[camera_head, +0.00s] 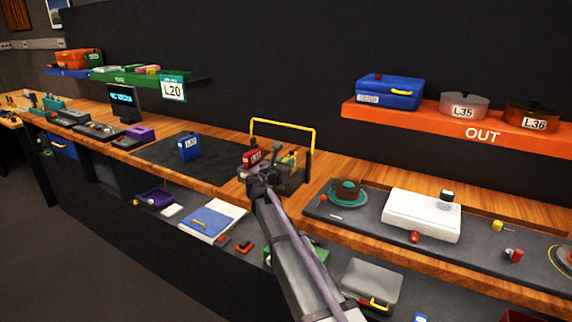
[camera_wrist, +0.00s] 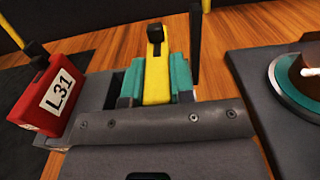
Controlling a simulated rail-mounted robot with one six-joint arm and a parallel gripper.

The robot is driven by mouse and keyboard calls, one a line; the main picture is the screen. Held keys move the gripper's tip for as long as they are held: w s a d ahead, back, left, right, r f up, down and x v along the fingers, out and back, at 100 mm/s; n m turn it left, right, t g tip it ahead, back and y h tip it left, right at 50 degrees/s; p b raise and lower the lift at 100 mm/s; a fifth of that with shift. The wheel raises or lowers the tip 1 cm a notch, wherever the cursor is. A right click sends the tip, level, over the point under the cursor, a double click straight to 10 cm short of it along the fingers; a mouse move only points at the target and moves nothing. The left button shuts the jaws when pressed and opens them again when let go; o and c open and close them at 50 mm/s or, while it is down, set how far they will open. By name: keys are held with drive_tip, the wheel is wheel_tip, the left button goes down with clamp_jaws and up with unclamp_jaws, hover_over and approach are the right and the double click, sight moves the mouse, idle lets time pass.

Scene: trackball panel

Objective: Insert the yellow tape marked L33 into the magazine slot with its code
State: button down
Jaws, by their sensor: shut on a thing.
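The yellow tape (camera_wrist: 156,76) has a black knob on top and stands between the teal fingers of my gripper (camera_wrist: 156,88); its code is not visible. In the head view, my gripper (camera_head: 287,160) is at the grey magazine (camera_head: 297,180), which has a yellow handle frame. My gripper is shut on the yellow tape, over or in the magazine. I cannot tell how deep the tape sits. A red tape marked L31 (camera_wrist: 52,96) is at the magazine's left end, beside the yellow one. The slot codes are hidden.
A blue tape (camera_head: 189,148) stands on the dark mat (camera_head: 160,153) to the left. A grey panel (camera_head: 375,215) with a white box (camera_head: 422,215) and a teal dish (camera_head: 345,194) lies to the right. An orange OUT shelf (camera_head: 440,122) hangs above the counter.

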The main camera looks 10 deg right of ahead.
drive_tip(key=shift+f+b, duration=0.3)
drive_tip(key=shift+f, duration=0.1)
drive_tip(key=c, duration=0.9)
unclamp_jaws()
drive_tip(key=v, duration=1.1)
drive_tip(key=shift+r, duration=0.1)
